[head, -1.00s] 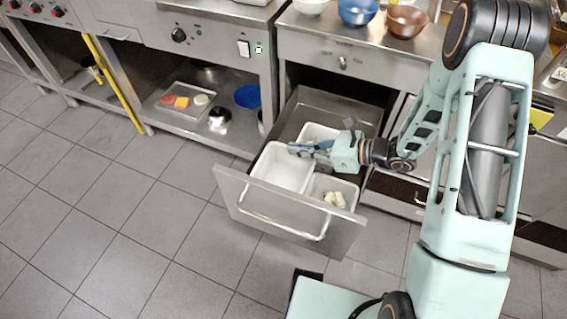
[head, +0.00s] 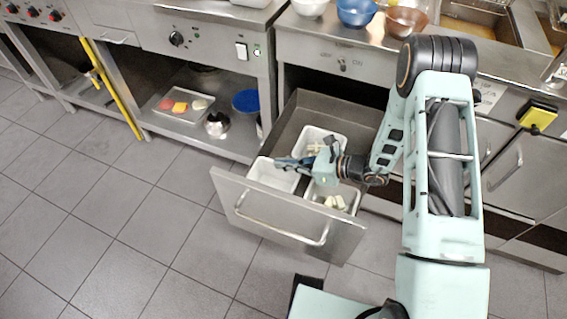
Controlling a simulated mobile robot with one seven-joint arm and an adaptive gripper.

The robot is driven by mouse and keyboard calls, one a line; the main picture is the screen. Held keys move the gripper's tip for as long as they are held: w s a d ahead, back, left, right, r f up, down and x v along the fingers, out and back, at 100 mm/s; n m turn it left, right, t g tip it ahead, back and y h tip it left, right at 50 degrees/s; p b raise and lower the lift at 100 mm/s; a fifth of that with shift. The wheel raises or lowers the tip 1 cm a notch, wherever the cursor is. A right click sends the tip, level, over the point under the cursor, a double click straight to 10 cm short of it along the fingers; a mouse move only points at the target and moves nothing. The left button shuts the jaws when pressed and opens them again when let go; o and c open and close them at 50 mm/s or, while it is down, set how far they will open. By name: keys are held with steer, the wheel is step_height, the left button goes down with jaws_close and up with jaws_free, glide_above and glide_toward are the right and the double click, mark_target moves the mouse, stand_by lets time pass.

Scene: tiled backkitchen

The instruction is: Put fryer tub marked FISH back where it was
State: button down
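An open steel drawer (head: 228,183) holds white tubs. The front left tub (head: 268,176) looks empty inside. The front right tub (head: 346,190) holds pale chunks (head: 335,202). The back tub (head: 322,134) holds pale sticks. No FISH marking is readable, so I cannot tell which tub bears it. My gripper (head: 284,162) reaches in from the right, its dark fingers over the back rim of the front left tub. The fingers are too small to show whether they grip that rim. My gripper hides parts of all three tubs.
Bowls (head: 357,12) stand on the counter above the drawer. Left of it, a low shelf holds a tray (head: 181,107) with coloured pieces, a metal pot (head: 216,124) and a blue bowl (head: 246,101). A yellow pole (head: 112,88) leans farther left. The tiled floor in front is clear.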

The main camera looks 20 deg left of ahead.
steer(key=c, duration=2.2)
jaws_free()
steer(key=shift+o, duration=0.2)
steer(key=p+v, duration=0.1)
steer(key=v, duration=1.1)
steer(key=shift+p, duration=0.35)
steer(key=shift+r, duration=0.15)
